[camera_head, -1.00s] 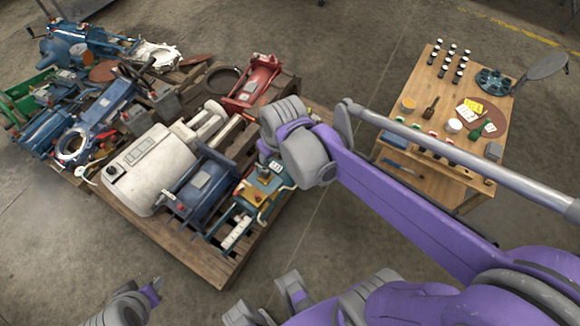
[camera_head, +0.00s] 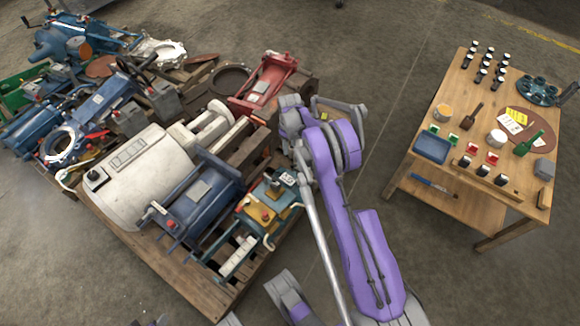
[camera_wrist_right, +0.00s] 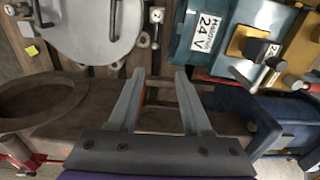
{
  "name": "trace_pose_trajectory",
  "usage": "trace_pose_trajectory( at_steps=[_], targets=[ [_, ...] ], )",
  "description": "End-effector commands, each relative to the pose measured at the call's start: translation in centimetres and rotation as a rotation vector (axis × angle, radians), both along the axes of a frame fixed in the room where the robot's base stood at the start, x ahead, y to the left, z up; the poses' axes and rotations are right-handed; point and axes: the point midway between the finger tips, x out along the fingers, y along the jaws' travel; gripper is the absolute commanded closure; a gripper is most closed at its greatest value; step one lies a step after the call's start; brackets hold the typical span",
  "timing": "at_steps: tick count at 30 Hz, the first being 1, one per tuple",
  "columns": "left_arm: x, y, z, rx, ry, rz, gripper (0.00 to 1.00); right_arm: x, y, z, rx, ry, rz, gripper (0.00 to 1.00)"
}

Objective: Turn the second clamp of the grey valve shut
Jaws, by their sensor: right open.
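In the right wrist view, a rounded light-grey plate with dark lever handles, which looks like the grey valve (camera_wrist_right: 75,43), lies at the upper left. One lever clamp (camera_wrist_right: 113,22) stands on its right part, and another lever clamp (camera_wrist_right: 38,16) stands near its left edge. I cannot tell which is the second. My right gripper (camera_wrist_right: 160,73) is open and empty, its fingers pointing toward the boards just below and right of the plate. In the head view the valve cannot be made out for sure. My left gripper is barely visible at the bottom edge (camera_head: 152,321).
A blue box (camera_wrist_right: 208,38) with a 24 V label and a yellow block is at the wrist view's upper right. In the head view, a white tank (camera_head: 140,178), a blue motor (camera_head: 195,195) and a red frame (camera_head: 265,85) crowd the pallet. A wooden table (camera_head: 430,115) stands right; floor lies between.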

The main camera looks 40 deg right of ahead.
Motion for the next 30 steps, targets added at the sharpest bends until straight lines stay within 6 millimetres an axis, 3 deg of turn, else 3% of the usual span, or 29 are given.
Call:
trace_pose_trajectory(
  at_steps=[1,11,21,30],
  targets=[
    [0.1,0.0,-0.6,0.0,0.001,0.0,0.55,0.0,-0.6,-1.5,0.002,0.005,0.003,0.51],
    [0.3,0.0,-1.4,0.0,0.002,0.0,0.55,-0.1,-1.3,-5.6,0.007,0.013,0.012,0.51],
    [0.5,0.0,-2.7,0.0,0.002,0.0,0.55,-0.1,-1.3,-11.8,0.006,0.013,0.011,0.51],
    [0.6,0.0,-2.9,0.0,0.001,0.0,0.55,-0.1,-1.3,-13.8,0.006,0.013,0.011,0.51]
  ],
)
